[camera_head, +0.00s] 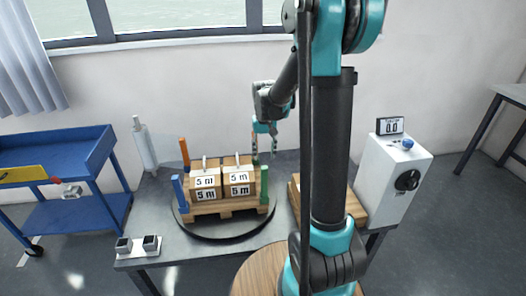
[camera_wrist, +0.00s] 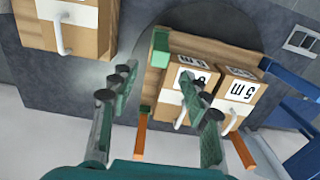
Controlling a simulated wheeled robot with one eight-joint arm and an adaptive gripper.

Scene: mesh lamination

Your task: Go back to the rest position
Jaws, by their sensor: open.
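My gripper (camera_head: 264,150) hangs above the back right edge of the round dark turntable (camera_head: 215,232) in the head view. In the wrist view its two green fingers (camera_wrist: 157,75) are spread apart with nothing between them. Two wooden boxes (camera_head: 205,183) labelled "5 m" stand side by side on a wooden pallet (camera_head: 222,207) on the turntable. The boxes (camera_wrist: 190,75) also show in the wrist view, partly behind the right finger. The fingers appear apart from the boxes.
Blue, orange and green posts (camera_head: 264,186) stand at the pallet's corners. Another wooden box (camera_head: 295,200) is partly hidden behind my arm. A white device (camera_head: 392,175) with a display stands right. A blue cart (camera_head: 70,180) is left, and a white roll (camera_head: 144,147) stands at the table's back left.

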